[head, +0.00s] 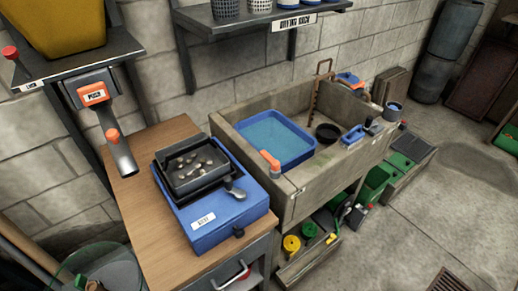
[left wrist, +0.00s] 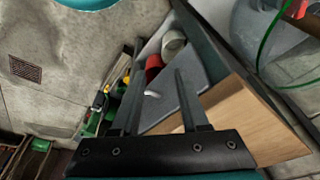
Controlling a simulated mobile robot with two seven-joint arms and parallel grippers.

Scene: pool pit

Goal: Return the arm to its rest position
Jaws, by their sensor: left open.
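My left gripper (left wrist: 158,72) shows in the left wrist view, its two dark fingers spread apart with nothing between the tips. Behind the fingers is a grey surface (left wrist: 190,85) of the bench cabinet, with a small pale handle-like piece (left wrist: 152,94). The wooden bench top (left wrist: 250,125) is at the right of that view. Neither gripper can be made out in the head view, and my right gripper shows in neither view. The arm's links are hidden.
A blue scale (head: 220,210) with a dark tray of small pieces (head: 195,165) stands on the wooden bench (head: 150,215). A stone sink (head: 300,185) holds a blue basin (head: 265,140). A red cylinder (left wrist: 153,66) is near the fingers. Open floor (head: 450,210) lies right.

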